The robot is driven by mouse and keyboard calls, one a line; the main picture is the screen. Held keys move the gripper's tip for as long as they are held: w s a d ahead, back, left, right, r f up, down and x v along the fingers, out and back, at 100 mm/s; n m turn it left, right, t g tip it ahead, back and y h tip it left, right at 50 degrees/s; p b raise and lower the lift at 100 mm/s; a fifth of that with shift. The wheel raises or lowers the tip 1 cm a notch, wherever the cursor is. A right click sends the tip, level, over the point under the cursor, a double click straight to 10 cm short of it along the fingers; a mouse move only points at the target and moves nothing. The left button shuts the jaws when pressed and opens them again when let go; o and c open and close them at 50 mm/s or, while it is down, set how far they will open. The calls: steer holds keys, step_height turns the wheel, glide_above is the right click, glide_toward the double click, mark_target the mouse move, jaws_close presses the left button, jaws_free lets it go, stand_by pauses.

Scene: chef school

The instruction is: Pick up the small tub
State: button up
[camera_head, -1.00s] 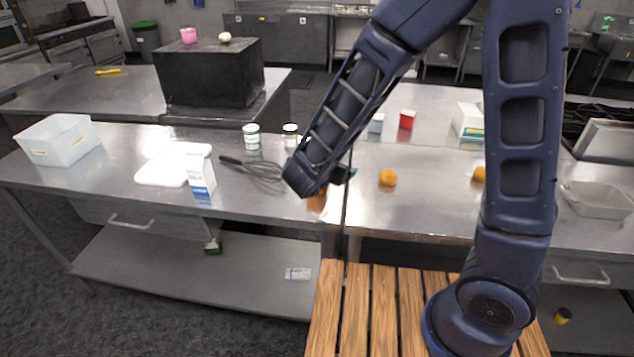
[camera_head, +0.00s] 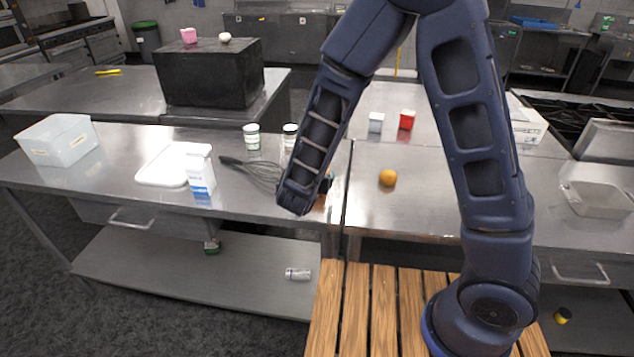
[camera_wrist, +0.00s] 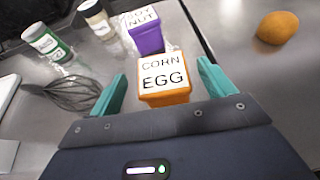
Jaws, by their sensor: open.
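A small orange tub labelled "CORN EGG" (camera_wrist: 165,82) stands upright on the steel table in the wrist view. My gripper (camera_wrist: 162,70) is open, with its teal fingers on either side of the orange tub.
A whisk (camera_wrist: 75,94), a green-labelled jar (camera_wrist: 46,42) and another jar (camera_wrist: 97,17) are to the left. An orange fruit (camera_wrist: 277,27) lies right, across the table seam. A white board (camera_head: 160,170), a carton (camera_head: 200,172) and a clear bin (camera_head: 58,140) stand farther left.

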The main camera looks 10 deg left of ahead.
steer(key=x, duration=0.4)
steer(key=shift+w+d, duration=0.1)
steer(key=shift+w, duration=0.05)
steer(key=c, duration=1.2)
